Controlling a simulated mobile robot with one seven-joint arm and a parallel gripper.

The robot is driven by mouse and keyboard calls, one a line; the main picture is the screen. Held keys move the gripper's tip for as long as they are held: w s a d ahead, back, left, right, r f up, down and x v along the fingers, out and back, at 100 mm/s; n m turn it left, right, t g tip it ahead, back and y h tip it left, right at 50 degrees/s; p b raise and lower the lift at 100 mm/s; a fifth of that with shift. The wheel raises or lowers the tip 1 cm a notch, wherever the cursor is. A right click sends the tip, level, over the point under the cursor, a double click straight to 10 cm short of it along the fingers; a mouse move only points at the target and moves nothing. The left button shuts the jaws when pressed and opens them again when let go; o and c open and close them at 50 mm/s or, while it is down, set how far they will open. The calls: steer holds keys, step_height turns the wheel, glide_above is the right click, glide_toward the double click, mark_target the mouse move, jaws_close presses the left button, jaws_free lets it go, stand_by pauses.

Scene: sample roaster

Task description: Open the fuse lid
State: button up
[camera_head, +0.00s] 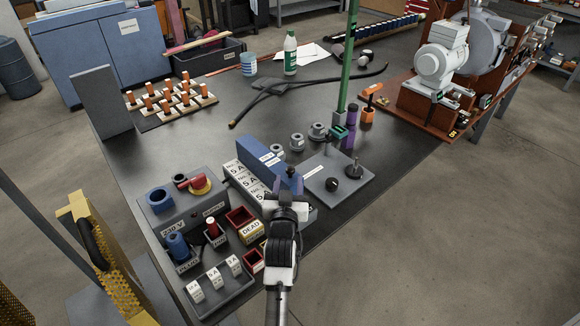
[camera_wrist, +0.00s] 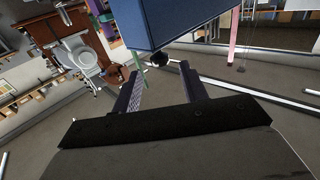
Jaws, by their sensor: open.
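A large blue block, likely this lid, fills the top of the wrist view (camera_wrist: 180,22). My gripper (camera_head: 290,184) is at the near right end of the lid. In the wrist view my gripper (camera_wrist: 160,74) has its two fingers apart. A dark round knob (camera_wrist: 160,59) shows between or just beyond the fingertips, below the blue block; I cannot tell whether they touch. My arm hides part of the lid's near end.
A grey plate with black knobs (camera_head: 335,175) lies right of the lid. A green post (camera_head: 347,70) and purple cylinder (camera_head: 350,135) stand behind. The bench's middle (camera_head: 215,125) is mostly clear.

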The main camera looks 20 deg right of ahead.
mark_target(290, 173)
steer(key=p+x, duration=0.1)
steer(key=x, duration=0.5)
jaws_close()
